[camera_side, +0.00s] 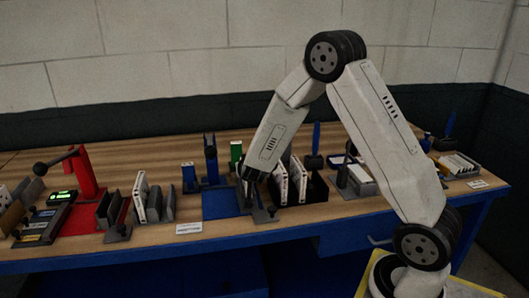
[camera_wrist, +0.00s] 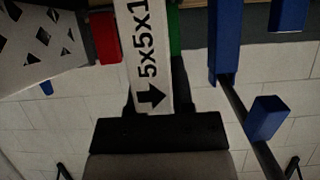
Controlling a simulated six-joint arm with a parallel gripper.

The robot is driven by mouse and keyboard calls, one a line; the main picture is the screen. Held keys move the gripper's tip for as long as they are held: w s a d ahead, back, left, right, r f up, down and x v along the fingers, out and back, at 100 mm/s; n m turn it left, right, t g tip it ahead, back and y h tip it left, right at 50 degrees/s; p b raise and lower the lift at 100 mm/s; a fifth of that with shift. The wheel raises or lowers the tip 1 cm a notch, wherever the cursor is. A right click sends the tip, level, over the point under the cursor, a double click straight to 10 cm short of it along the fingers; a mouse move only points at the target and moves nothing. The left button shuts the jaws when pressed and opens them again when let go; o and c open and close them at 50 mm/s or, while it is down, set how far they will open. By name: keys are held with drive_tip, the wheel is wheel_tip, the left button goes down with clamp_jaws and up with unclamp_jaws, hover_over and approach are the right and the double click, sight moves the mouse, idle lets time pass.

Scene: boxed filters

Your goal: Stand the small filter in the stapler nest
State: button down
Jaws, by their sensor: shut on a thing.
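My gripper (camera_side: 252,182) hangs over the workbench, just right of the blue mat. In the wrist view my gripper (camera_wrist: 160,112) is shut on the small filter (camera_wrist: 146,60), a narrow pale box face marked "5x5x1" with a black arrow pointing toward the palm. In the side view I cannot pick out the held filter behind the gripper. A blue upright stapler-like device (camera_side: 210,160) stands at the back of the blue mat (camera_side: 222,204). A grey fixture (camera_side: 263,215) sits below the gripper; I cannot tell if it is the nest or if the filter touches it.
White filters (camera_side: 280,186) stand in a black rack right beside the gripper. A green box (camera_side: 236,152) stands behind. The front bench strip is mostly clear.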

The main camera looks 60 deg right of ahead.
drive_tip(key=shift+f, duration=0.25)
drive_tip(key=shift+c, duration=2)
unclamp_jaws()
drive_tip(key=v, duration=0.8)
drive_tip(key=shift+f, duration=0.1)
